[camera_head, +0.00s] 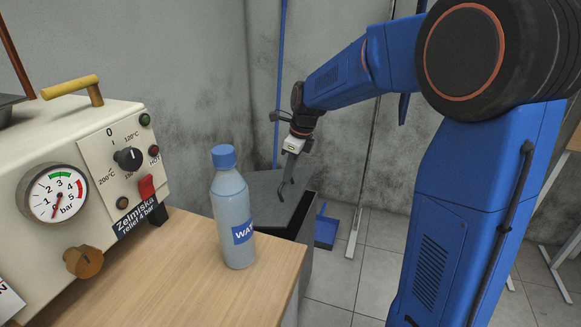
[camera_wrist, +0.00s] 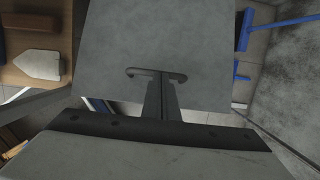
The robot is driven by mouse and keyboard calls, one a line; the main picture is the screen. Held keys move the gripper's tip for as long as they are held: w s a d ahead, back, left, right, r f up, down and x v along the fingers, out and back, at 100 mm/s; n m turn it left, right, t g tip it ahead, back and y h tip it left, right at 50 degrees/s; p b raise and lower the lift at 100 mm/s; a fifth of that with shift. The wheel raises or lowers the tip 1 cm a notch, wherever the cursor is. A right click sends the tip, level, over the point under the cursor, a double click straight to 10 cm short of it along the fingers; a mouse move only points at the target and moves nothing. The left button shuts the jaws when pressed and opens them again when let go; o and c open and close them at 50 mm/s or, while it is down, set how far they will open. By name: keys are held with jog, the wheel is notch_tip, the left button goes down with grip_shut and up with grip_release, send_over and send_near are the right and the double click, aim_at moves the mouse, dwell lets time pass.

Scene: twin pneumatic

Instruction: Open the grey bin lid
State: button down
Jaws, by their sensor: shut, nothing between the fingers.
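The grey bin (camera_head: 302,262) stands behind the wooden table, partly hidden by the tabletop and the bottle. Its flat grey lid (camera_head: 264,186) shows at the top, with a dark strip along its right edge; I cannot tell whether this is an opening. In the wrist view the lid (camera_wrist: 160,35) spreads out beyond the fingertips. My gripper (camera_head: 284,188) is shut and empty, with its fingers pointing down over the lid. It also shows in the wrist view (camera_wrist: 157,74), with the fingers together. I cannot tell whether the tips touch the lid.
A water bottle (camera_head: 233,208) with a blue cap stands on the wooden table (camera_head: 190,275), between my camera and the bin. A cream machine (camera_head: 80,170) with a gauge stands on the left. A blue dustpan (camera_head: 327,229) is right of the bin. Walls stand close behind.

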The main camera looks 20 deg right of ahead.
jog(key=shift+w+a+r, duration=0.2)
jog(key=shift+a+r, duration=0.1)
jog(key=shift+r, duration=0.15)
dwell(0.7)
